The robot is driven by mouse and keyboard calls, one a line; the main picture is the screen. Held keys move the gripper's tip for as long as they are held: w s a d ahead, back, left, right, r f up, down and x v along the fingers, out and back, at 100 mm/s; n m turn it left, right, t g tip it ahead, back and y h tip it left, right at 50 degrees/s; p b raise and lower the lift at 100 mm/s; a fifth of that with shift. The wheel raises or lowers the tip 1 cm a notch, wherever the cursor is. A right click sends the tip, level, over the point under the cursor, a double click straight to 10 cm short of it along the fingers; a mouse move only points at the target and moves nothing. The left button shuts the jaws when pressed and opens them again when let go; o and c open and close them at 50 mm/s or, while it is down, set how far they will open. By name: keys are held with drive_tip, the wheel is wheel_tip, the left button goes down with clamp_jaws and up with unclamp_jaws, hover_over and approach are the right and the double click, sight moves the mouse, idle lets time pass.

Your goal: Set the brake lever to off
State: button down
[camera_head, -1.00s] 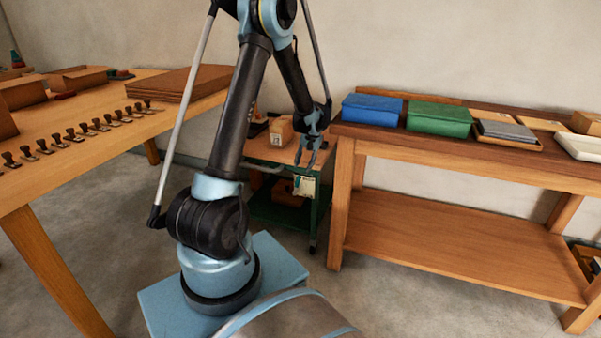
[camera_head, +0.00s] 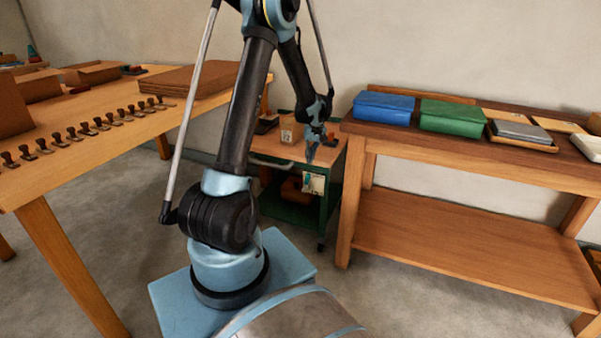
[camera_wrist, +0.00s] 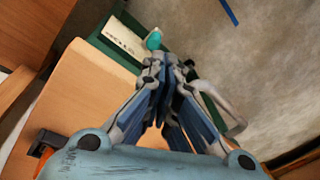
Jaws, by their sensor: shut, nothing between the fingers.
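The brake lever shows in the wrist view as a teal rounded knob (camera_wrist: 153,40) beside a pale label plate (camera_wrist: 122,40) on the cart's green edge. In the head view the pale plate (camera_head: 314,183) hangs on the front side of the green cart (camera_head: 288,216). The lever's shaft is mostly hidden and I cannot read the plate. My gripper (camera_head: 311,155) is shut and empty, pointing down over the front edge of the cart. In the wrist view its fingertips (camera_wrist: 168,61) appear just below the teal knob; I cannot tell whether they touch it.
A workbench (camera_head: 470,155) with blue and green boxes stands close right; a table with stamps (camera_head: 95,125) is left.

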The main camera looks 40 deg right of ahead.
sight(307, 182)
drive_tip(key=w+a+n+g+h, duration=0.15)
drive_tip(key=w+n, duration=0.25)
drive_tip(key=n, duration=0.8)
wheel_tip(307, 182, down, 9)
drive_tip(key=shift+a, duration=0.35)
drive_tip(key=shift+y, duration=0.25)
